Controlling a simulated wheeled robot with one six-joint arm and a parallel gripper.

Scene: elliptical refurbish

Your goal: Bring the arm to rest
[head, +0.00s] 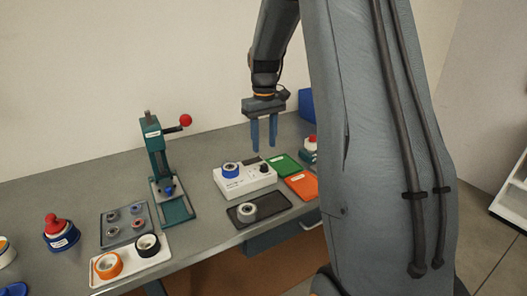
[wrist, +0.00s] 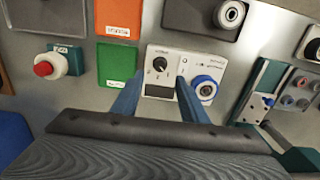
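My gripper (head: 264,133) hangs above the grey bench (head: 85,190), fingers pointing down. Its two blue fingers are apart with nothing between them; they also show in the wrist view (wrist: 157,97). Below it stands a white box (head: 258,179) with a dark knob and a blue ring-shaped part (head: 231,170) on top. The fingers look clear of the box. In the wrist view the white box (wrist: 176,62) lies beyond the fingertips, with the blue ring part (wrist: 204,86) right of the right finger.
A teal press (head: 155,165) with a red-knobbed lever stands to the left. Green (head: 286,164) and orange (head: 302,185) mats lie right of the box. A dark tray (head: 240,221) holds a ring part in front.

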